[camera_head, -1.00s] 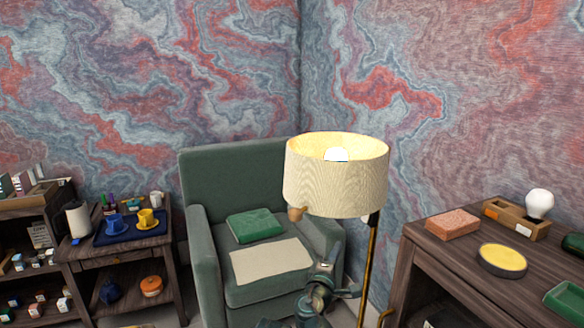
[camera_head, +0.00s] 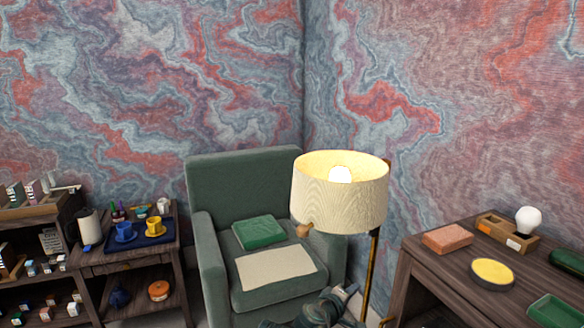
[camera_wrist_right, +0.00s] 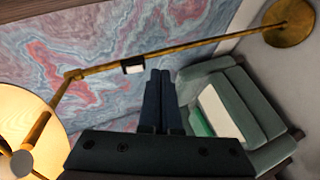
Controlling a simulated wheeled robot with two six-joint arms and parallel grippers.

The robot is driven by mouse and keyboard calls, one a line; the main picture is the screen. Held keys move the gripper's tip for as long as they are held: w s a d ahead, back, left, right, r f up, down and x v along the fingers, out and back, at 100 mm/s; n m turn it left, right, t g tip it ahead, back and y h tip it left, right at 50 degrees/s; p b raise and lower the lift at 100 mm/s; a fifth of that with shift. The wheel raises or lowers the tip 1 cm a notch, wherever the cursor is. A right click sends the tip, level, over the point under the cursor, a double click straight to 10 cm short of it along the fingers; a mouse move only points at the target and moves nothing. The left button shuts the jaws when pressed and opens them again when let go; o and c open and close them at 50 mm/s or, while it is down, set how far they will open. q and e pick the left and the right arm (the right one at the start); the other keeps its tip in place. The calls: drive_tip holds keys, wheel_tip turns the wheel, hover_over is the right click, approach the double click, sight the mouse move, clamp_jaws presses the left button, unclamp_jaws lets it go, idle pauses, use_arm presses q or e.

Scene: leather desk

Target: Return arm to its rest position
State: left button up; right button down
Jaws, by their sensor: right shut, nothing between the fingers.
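My right gripper (camera_head: 338,296) is at the bottom edge of the head view, in front of the green armchair (camera_head: 235,180) and beside the floor lamp's brass pole (camera_head: 370,270). Most of its arm is below the picture. In the right wrist view its two dark fingers (camera_wrist_right: 161,75) are together with nothing between them. They appear in front of the patterned wall, apart from the lamp and the chair. My left gripper is in neither view.
The lamp's lit cream shade (camera_head: 340,198) stands close above my right gripper. A wooden desk (camera_head: 440,275) at right holds a brick-coloured block (camera_head: 447,238), a yellow round dish (camera_head: 492,272) and a bulb in a wooden holder (camera_head: 508,235). Shelves with cups are at left.

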drive_tip(key=s+a+f+m+g+y+p, duration=0.1)
drive_tip(key=s+a+g+p, duration=0.4)
drive_tip(key=s, duration=0.5)
drive_tip(key=s+a+f+m+g+y+p, duration=0.1)
drive_tip(key=s+a+m+g+y+p, duration=0.2)
drive_tip(key=s, duration=0.8)
drive_tip(key=a+g+y+p, duration=0.2)
drive_tip(key=g+y+p, duration=0.1)
drive_tip(key=shift+f+g, duration=0.2)
drive_tip(key=shift+g, duration=0.2)
drive_tip(key=shift+s+a, duration=0.1)
